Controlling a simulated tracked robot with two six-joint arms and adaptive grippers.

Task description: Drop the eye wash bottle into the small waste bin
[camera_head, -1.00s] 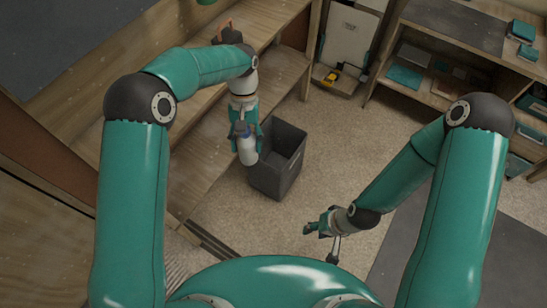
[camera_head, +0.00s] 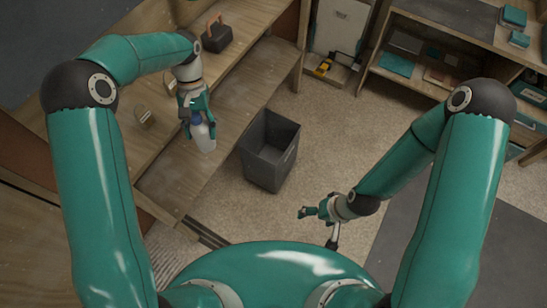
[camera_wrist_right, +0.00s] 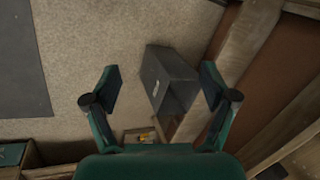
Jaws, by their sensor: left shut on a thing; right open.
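The eye wash bottle (camera_head: 203,136), white with a blue top, hangs in my left gripper (camera_head: 197,118), which is shut on it. Gripper and bottle are to the left of the bin in the head view, above the wooden bench. The small waste bin (camera_head: 268,163) is a dark grey, open-topped box standing on the floor beside the bench. It also shows in the right wrist view (camera_wrist_right: 163,72), between the fingers. My right gripper (camera_head: 312,213) is open and empty, low and to the right of the bin; its spread fingers show in the wrist view (camera_wrist_right: 158,88).
A wooden bench (camera_head: 165,180) runs along the left, with a dark handled box (camera_head: 216,37) at its back. A shelf unit (camera_head: 455,75) with teal items stands back right. Yellow item (camera_head: 323,68) lies at the back. Speckled floor is clear around the bin's right.

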